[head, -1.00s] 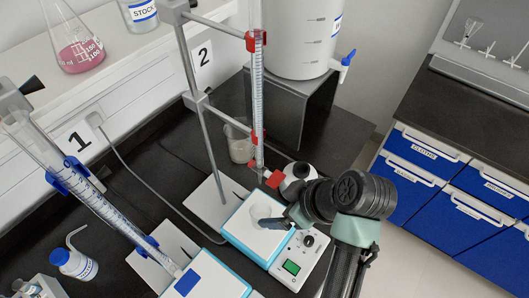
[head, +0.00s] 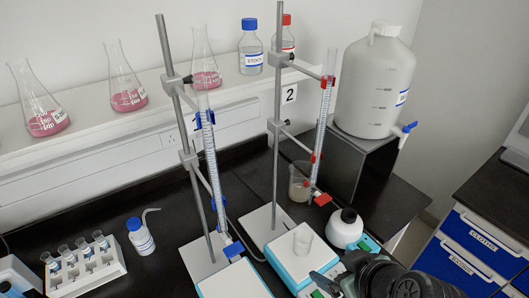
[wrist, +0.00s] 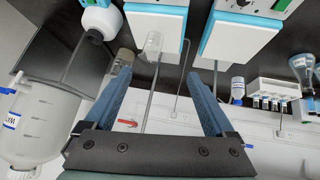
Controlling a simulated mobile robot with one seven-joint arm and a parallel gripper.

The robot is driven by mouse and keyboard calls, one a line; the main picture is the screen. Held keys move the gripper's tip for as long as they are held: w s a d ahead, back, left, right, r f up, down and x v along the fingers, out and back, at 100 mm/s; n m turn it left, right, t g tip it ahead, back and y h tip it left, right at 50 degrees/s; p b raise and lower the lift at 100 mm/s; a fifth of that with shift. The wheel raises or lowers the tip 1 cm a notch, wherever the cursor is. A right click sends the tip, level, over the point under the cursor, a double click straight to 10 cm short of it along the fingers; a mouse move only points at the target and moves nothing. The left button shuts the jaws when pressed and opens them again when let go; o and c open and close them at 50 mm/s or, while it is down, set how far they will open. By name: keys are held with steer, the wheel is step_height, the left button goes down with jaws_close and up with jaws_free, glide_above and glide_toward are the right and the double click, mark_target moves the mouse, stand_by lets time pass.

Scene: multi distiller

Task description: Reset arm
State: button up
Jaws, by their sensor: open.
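My gripper (wrist: 160,75) is open and empty in the wrist view, with its two blue fingers apart and nothing between the tips. A small clear vessel (head: 303,238) stands on the white top of the right stirrer (head: 290,262). The vessel also shows in the wrist view (wrist: 153,44), beyond the fingers and apart from them.
Two burettes, left (head: 210,150) and right (head: 322,130), stand clamped above the stirrers. A white round bottle (head: 346,228) is close to my arm. A large carboy (head: 375,85) sits on a black stand (head: 345,165). Blue drawers (head: 470,250) are at right.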

steer(key=w+a+r+m+t+h, duration=0.15)
steer(key=w+r+t, duration=0.3)
steer(key=r, duration=0.75)
steer(key=w+a+r+m+t+h, duration=0.15)
steer(key=w+r+t, duration=0.3)
steer(key=r, duration=0.75)
steer(key=s+a+r+m+t, duration=0.1)
steer(key=s+a+r+t, duration=0.2)
steer(key=r, duration=0.6)
steer(key=s+a+r+m+t, duration=0.1)
steer(key=s+a+r+t, duration=0.3)
steer(key=r, duration=0.4)
steer(key=s+a+r+t, duration=0.3)
steer(key=s+r, duration=0.2)
steer(key=r, duration=0.4)
steer(key=shift+s+a+r+m+t+y, duration=0.15)
steer(key=shift+s+r+m+t+y, duration=0.15)
steer(key=shift+s+m+t+y, duration=0.1)
